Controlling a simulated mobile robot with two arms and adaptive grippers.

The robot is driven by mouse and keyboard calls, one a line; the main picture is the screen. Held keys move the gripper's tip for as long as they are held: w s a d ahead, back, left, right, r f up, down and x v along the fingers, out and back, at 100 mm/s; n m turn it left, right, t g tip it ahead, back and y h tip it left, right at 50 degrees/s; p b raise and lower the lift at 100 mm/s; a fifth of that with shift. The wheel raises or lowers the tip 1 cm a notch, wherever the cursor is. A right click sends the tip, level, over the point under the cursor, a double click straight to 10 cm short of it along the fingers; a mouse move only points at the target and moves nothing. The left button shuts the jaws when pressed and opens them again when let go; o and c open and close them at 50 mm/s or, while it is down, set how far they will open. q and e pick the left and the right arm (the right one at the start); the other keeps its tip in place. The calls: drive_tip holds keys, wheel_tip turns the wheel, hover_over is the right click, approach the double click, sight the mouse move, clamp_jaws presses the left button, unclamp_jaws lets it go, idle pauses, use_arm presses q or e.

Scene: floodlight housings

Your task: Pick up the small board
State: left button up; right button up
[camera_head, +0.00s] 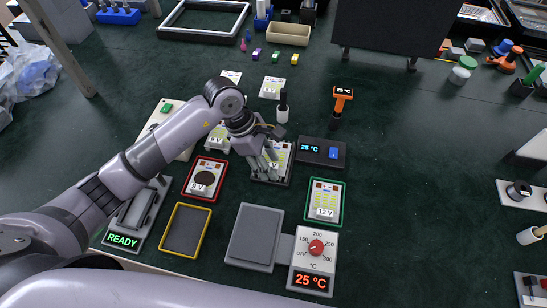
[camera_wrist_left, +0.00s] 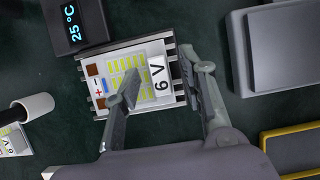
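A small white board (camera_wrist_left: 128,66) with yellow LED patches, brown pads and a "6 V" label (camera_wrist_left: 161,74) lies on a dark finned housing (camera_wrist_left: 175,60). In the head view the board (camera_head: 283,152) is partly hidden by my left gripper (camera_head: 268,160). The gripper points down at it with its fingers apart. In the wrist view the left gripper (camera_wrist_left: 160,92) has one finger over the board's face and the other beside the housing's finned edge. The label shows between them. I cannot tell whether either finger touches. My right gripper is out of view.
A black 25 °C box (camera_head: 321,152) stands right beside the housing. A red-framed board (camera_head: 205,179), a green-framed 12 V board (camera_head: 325,201), a yellow-framed tray (camera_head: 185,230), a grey plate (camera_head: 256,236) and a dial heater (camera_head: 315,258) lie nearer. The table's right middle is clear.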

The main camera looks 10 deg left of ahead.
use_arm(q)
clamp_jaws()
idle(0.3)
drive_tip(key=shift+r, duration=0.15)
idle(0.3)
wheel_tip(320, 180, up, 20)
drive_tip(key=b, duration=0.2)
